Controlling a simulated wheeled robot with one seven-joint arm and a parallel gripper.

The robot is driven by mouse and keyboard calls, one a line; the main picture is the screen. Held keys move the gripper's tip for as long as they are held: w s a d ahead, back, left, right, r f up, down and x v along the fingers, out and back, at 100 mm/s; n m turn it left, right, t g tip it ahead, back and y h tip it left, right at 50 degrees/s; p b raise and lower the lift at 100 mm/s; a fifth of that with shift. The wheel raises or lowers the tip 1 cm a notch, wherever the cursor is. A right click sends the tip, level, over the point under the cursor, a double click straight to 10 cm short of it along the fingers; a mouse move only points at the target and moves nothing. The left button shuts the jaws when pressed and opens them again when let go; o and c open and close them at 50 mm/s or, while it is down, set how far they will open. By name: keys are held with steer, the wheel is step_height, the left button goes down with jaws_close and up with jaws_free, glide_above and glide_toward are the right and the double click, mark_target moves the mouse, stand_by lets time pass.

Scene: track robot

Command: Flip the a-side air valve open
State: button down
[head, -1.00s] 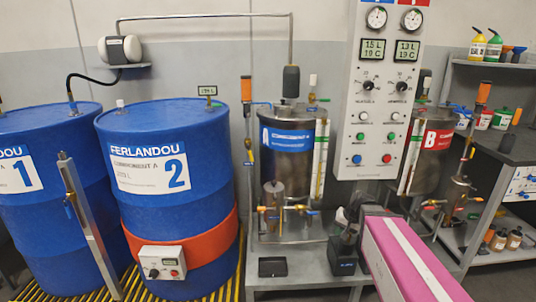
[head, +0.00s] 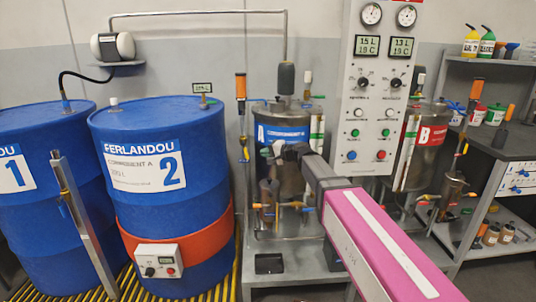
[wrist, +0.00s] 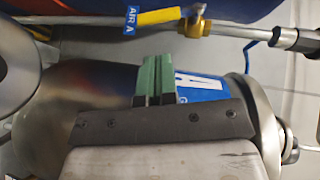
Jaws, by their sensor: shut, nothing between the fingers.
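The a-side air valve shows in the wrist view with a yellow lever (wrist: 165,17) and a brass body (wrist: 193,28) on a metal pipe. A blue "AIR A" tag (wrist: 132,20) hangs beside the lever, and the lever lies roughly along the pipe. In the head view the valve (head: 245,152) is small, on the thin upright pipe left of tank A. My gripper (head: 277,150) is in front of tank A (head: 285,132), right of the valve. Its green fingers (wrist: 155,84) are together and empty, apart from the lever.
Blue drum 2 (head: 160,215) with an orange band stands left of the pipe. The control panel (head: 378,90) and tank B (head: 428,155) are to the right. Lower valves (head: 290,206) and a small black tray (head: 269,264) sit at the stand.

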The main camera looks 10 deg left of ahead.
mark_target(245, 151)
steer(key=x, duration=0.6)
steer(key=shift+a, duration=0.2)
steer(key=shift+f, duration=0.1)
steer(key=shift+s+a+f, duration=0.15)
steer(key=shift+a+f, duration=0.4)
steer(key=shift+a, duration=0.1)
steer(key=shift+d, duration=0.1)
